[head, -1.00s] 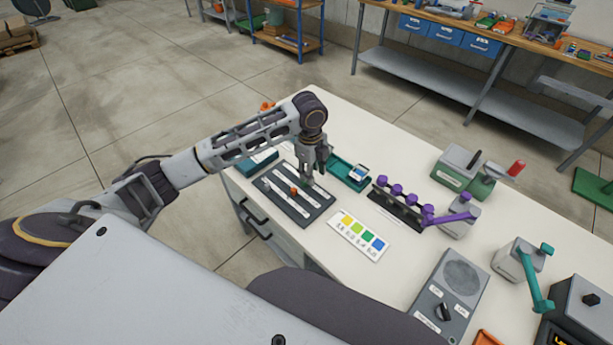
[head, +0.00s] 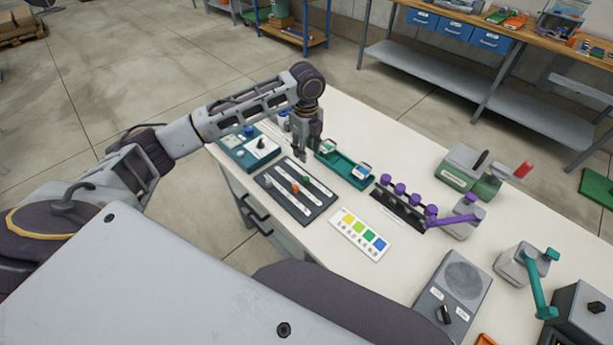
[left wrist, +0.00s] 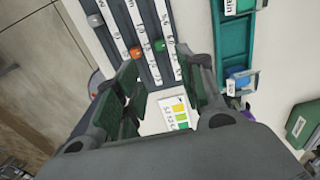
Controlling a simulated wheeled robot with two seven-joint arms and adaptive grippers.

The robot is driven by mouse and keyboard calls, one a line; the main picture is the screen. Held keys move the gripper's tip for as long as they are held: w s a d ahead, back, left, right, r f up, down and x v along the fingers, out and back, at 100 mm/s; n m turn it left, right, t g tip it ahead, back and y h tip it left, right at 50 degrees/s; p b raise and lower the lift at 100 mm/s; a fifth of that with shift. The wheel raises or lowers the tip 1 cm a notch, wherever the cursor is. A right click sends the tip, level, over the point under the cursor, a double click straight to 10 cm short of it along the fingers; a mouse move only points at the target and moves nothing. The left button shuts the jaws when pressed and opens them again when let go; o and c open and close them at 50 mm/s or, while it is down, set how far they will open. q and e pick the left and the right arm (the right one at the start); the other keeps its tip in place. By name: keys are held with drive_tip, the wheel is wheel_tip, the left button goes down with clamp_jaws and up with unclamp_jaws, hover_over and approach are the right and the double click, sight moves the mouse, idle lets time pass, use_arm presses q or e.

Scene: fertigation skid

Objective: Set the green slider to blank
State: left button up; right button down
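A dark slider panel (head: 277,195) with three pale labelled tracks lies on the white table. The green slider (head: 306,180) is partway along the track nearest the teal tray; it also shows in the left wrist view (left wrist: 159,46). An orange slider (head: 295,188) is partway along the middle track, and a grey slider (head: 268,182) is near one end of the third. The label print is too small to read surely. My left gripper (head: 301,157) is above the panel's far edge, apart from the sliders. Its fingers (left wrist: 160,75) are spread and empty. My right gripper is out of view.
A teal tray (head: 340,168) with small green and blue items stands beside the panel. A colour chart (head: 358,234) lies nearer me. A teal box (head: 232,152), purple knobs (head: 400,192) and a grey dial unit (head: 453,285) surround the area.

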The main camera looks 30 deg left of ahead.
sight(306, 178)
use_arm(q)
drive_tip(key=shift+f, duration=6.75)
clamp_jaws()
